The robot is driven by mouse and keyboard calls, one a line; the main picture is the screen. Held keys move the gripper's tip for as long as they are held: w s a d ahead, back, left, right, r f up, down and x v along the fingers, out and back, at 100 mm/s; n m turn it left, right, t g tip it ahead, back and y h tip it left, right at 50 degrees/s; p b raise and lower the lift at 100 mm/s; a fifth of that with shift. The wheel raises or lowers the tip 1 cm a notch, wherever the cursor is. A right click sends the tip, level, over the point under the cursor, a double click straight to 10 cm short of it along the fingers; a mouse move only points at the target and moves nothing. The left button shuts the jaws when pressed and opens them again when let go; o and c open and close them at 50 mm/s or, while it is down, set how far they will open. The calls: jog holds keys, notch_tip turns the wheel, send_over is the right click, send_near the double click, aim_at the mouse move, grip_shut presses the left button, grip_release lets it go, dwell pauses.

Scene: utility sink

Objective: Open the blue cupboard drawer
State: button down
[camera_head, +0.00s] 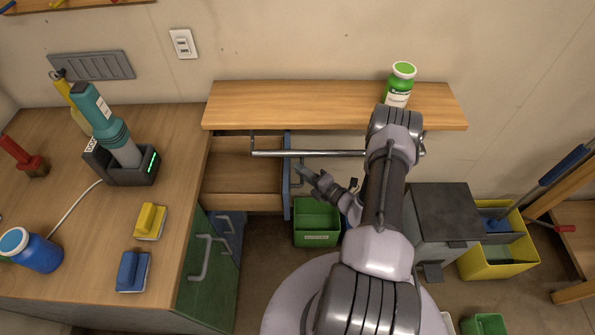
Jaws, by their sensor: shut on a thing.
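The blue drawer front (287,176) stands out to the right of the cupboard, seen nearly edge-on. Its bare wooden inside (240,180) shows to the left of it, so the drawer is pulled out; it looks empty. My gripper (304,177) reaches in from the right and is shut on the drawer's handle (297,184) at the outer side of the front. The fingertips are small in the picture and partly cover the handle.
A wooden shelf (300,103) with a metal rail (310,153) is above the drawer. A green bin (317,222) stands on the floor beyond it. A green cupboard door (205,285) is below left. A grey box (445,225) and yellow bin (500,262) are at right.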

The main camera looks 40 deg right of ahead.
jog(key=shift+d, duration=0.1)
jog(key=c, duration=1.5)
grip_release()
jog(key=shift+o, duration=0.2)
jog(key=p+v, duration=0.3)
jog(key=v, duration=1.4)
jog(key=shift+s+p, duration=0.2)
jog(key=shift+p, duration=0.1)
